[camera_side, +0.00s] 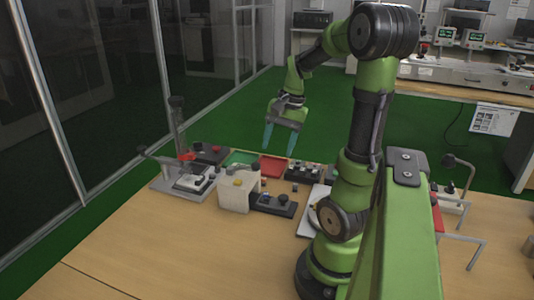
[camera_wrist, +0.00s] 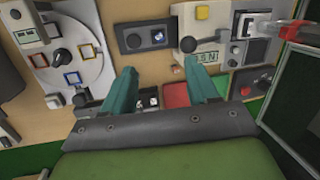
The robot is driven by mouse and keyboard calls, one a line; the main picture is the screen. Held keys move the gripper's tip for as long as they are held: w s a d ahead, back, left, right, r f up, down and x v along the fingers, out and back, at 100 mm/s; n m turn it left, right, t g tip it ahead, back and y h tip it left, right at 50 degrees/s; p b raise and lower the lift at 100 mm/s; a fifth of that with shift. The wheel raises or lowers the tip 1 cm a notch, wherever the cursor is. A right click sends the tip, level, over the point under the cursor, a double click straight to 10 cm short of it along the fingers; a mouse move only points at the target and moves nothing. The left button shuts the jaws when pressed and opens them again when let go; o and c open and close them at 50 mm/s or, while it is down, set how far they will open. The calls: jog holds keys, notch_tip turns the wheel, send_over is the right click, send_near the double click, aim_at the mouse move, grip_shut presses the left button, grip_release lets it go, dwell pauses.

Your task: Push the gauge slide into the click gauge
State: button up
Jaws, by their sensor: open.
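A pale box marked "5 N" (camera_wrist: 207,57), which looks like the click gauge, stands on the bench with a yellow button on it. It also shows in the side view as a whitish block (camera_side: 236,196). A dark rounded knob (camera_wrist: 188,45) sits at this box and may be the gauge slide; I cannot tell how far in it is. My gripper (camera_side: 278,150) is open and empty, pointing down above the far part of the bench. In the wrist view my teal fingers (camera_wrist: 160,68) are apart, the right fingertip appearing just below the knob.
A red tray (camera_side: 271,169) and a green tray (camera_side: 242,158) lie near the far edge. A black switch box (camera_side: 274,205) is beside the pale block. A fixture with a post (camera_side: 178,130) stands at left. A round white dial plate (camera_wrist: 72,52) is in the wrist view. The front bench is clear.

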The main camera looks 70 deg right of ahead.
jog(key=w+a+r+n+t, duration=0.2)
jog(key=a+n, duration=0.4)
jog(key=a, duration=0.6)
jog(key=w+a+r+n+t, duration=0.1)
jog(key=a+r+n+t, duration=0.1)
jog(key=a+n, duration=0.4)
jog(key=shift+w+a+r+t, duration=0.35)
jog(key=shift+a+r, duration=0.35)
jog(key=shift+a, duration=2.15)
